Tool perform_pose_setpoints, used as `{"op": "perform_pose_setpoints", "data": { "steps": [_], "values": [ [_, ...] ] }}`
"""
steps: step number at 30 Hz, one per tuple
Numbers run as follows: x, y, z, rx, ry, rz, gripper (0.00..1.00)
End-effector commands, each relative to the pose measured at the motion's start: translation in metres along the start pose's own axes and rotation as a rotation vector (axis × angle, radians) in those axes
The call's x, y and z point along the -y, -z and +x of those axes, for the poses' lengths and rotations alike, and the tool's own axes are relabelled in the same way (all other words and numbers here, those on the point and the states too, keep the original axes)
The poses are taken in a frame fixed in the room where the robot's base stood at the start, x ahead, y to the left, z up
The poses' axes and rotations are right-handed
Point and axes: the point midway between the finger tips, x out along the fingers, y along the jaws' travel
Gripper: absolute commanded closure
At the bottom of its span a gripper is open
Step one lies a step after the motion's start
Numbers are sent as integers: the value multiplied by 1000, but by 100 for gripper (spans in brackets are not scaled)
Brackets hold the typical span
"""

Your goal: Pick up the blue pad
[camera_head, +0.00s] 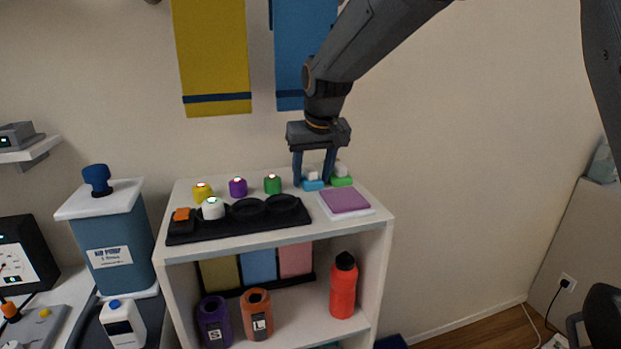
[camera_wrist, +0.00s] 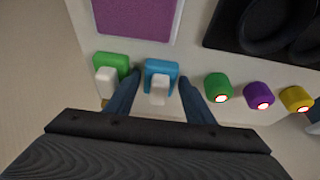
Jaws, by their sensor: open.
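The blue pad (camera_head: 313,185) lies on the cabinet top near the back edge, with a white block on it. In the wrist view the blue pad (camera_wrist: 161,68) sits between the fingertips of my gripper (camera_wrist: 160,80). My gripper (camera_head: 314,183) points down, open, with one blue finger on each side of the pad. I cannot tell whether either finger touches it. A green pad (camera_head: 342,181) with a white block lies just beside it, close to one finger; it also shows in the wrist view (camera_wrist: 110,62).
A purple pad (camera_head: 345,200) lies on a white sheet in front. A black tray (camera_head: 240,228) and green (camera_head: 272,184), purple (camera_head: 238,187) and yellow (camera_head: 202,192) knobs stand to the left. A red bottle (camera_head: 343,288) stands on the shelf below.

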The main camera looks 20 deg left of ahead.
Motion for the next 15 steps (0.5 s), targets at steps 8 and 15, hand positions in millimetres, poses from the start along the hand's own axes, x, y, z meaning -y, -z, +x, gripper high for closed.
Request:
{"op": "perform_pose_setpoints", "data": {
  "steps": [8,15],
  "values": [
    [0,0,0,0,0,0,83],
    [0,0,-1,0,0,0,84]
  ]
}}
